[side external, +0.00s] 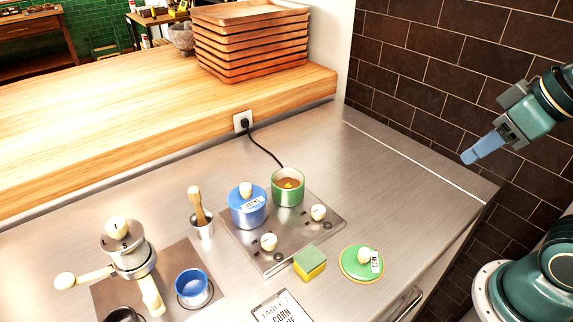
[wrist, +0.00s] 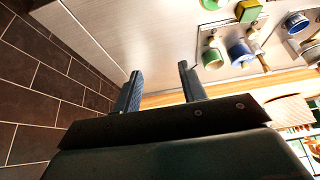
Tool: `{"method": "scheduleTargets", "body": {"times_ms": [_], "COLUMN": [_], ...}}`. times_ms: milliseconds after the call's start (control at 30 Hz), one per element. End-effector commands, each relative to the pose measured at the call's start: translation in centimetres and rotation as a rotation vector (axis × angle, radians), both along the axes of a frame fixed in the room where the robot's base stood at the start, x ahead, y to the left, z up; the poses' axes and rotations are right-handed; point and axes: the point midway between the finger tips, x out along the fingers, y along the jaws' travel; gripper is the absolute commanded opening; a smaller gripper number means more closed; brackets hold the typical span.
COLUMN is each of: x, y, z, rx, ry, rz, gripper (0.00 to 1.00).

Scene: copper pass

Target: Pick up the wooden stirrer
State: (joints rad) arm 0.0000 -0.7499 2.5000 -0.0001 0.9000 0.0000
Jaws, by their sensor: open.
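The wooden stirrer (side external: 197,204) stands tilted slightly in a small metal cup (side external: 205,231), left of the blue lidded pot; its lower end is hidden inside the cup. In the wrist view, the stirrer (wrist: 264,63) shows small at the right, beyond the pots.
The blue pot (side external: 248,213) and green pot (side external: 288,190) stand on a metal hob (side external: 240,250). A sponge (side external: 310,268) and green lid (side external: 352,268) lie in front. The counter (side external: 390,175) is clear at the right.

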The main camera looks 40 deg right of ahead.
Motion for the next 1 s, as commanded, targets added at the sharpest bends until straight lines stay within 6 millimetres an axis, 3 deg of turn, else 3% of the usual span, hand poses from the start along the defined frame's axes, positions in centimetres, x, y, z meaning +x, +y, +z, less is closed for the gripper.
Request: {"method": "scheduleTargets", "body": {"times_ms": [767, 1000], "x": [0.0, 1.4], "y": [0.0, 0.6], "z": [0.0, 0.9], "rx": [0.0, -0.002], "ry": [0.0, 0.005], "rz": [0.001, 0.035], "gripper": [0.44, 0.44]}}
